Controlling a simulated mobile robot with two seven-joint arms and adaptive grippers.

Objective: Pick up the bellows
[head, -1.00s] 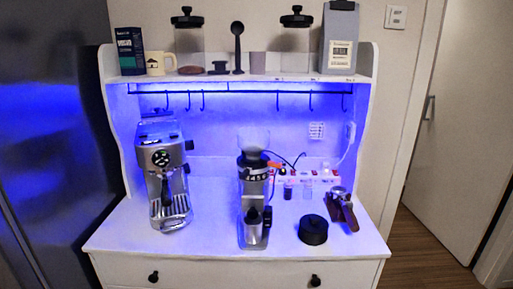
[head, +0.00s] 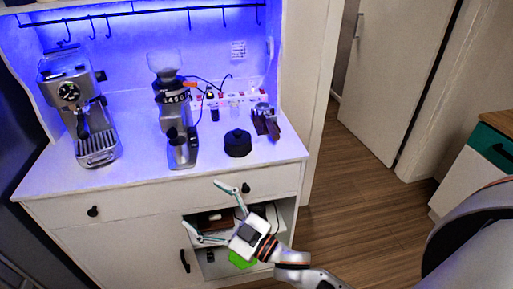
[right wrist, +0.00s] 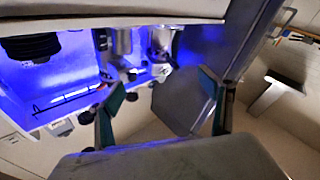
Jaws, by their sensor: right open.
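The bellows (head: 238,144) is a squat black round piece standing on the white countertop (head: 215,170), right of the grinder. In the right wrist view, which looks upside down, the bellows (right wrist: 30,47) shows ribbed sides at the upper left. My right gripper (head: 208,210) is open and empty. It is in front of the cabinet, below and to the left of the bellows and apart from it. Its two spread fingers (right wrist: 162,98) show in the right wrist view with nothing between them. My left gripper is not in view.
The grinder (head: 178,130) and espresso machine (head: 82,105) stand left of the bellows. A portafilter (head: 265,122) lies just behind it to the right. Drawer knobs stick out below the counter edge. An open shelf compartment (head: 215,258) is behind my right gripper. The floor at right is clear.

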